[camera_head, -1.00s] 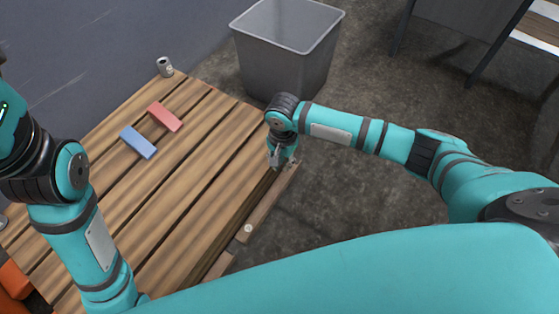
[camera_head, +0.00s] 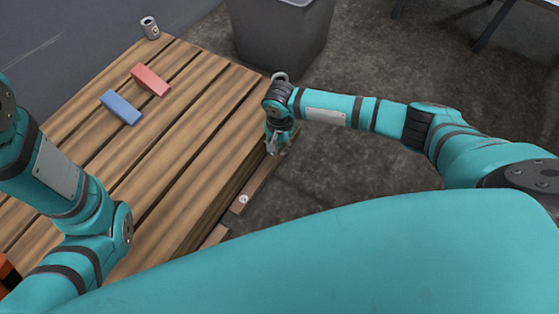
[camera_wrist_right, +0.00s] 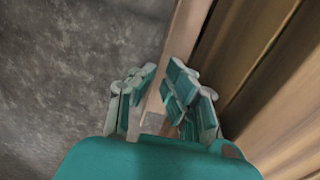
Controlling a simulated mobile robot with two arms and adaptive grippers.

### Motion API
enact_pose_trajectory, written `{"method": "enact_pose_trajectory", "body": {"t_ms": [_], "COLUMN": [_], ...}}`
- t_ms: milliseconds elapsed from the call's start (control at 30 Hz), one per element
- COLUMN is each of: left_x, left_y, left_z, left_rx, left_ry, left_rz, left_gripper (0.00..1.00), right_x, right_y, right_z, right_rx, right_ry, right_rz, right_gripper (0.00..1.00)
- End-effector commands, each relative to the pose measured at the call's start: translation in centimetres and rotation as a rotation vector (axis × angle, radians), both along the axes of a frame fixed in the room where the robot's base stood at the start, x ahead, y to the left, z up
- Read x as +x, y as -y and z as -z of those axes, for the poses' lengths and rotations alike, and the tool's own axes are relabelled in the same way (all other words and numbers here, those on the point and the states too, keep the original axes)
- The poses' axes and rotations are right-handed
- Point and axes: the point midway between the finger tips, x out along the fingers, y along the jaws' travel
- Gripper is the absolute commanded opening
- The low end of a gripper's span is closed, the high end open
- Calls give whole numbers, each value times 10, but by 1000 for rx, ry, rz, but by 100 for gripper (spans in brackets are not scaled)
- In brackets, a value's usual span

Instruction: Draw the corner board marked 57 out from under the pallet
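A narrow wooden board with a small round white mark (camera_head: 243,198) lies low along the right side of the slatted wooden pallet (camera_head: 160,165). The number on the mark is too small to read. My right gripper (camera_head: 273,147) points down at the far end of this board, close beside the pallet's corner. In the right wrist view the fingers (camera_wrist_right: 158,92) stand apart on either side of the board (camera_wrist_right: 187,28); whether they press on it I cannot tell. My left arm is at the left, and its gripper is out of view.
A blue block (camera_head: 121,107), a red block (camera_head: 151,80) and a can (camera_head: 149,28) are on the pallet. A grey bin (camera_head: 280,35) stands beyond its far corner. Another low piece of wood (camera_head: 214,237) shows nearer me. Floor right of the board is clear.

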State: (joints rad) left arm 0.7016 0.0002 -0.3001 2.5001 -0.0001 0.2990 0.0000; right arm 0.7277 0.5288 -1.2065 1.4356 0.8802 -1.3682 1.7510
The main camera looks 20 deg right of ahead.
Motion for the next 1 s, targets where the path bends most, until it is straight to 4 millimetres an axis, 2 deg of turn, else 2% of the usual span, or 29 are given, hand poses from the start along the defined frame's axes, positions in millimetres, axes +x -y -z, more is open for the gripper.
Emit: {"method": "enact_pose_trajectory", "body": {"t_ms": [33, 100, 300, 767, 833, 1000], "left_x": [-1, 0, 0, -1, 0, 0], "left_y": [0, 0, 0, 0, 0, 0], "left_z": [15, 24, 41, 45, 45, 45], "left_rx": [-1, 0, 0, 0, 0, 0], "left_ry": [3, 1, 1, 2, 2, 2], "left_rz": [1, 0, 0, 1, 1, 1], "left_gripper": [48, 48, 48, 48, 48, 48], "right_x": [0, 0, 0, 0, 0, 0], "right_y": [0, 0, 0, 0, 0, 0], "right_z": [18, 30, 52, 57, 57, 57], "right_rx": [-1, -1, -1, 0, 0, 0], "right_ry": [0, -1, -1, 0, 0, -1], "right_rz": [-1, 0, 0, 0, 0, 0], "right_gripper": [10, 10, 10, 10, 0, 0]}}
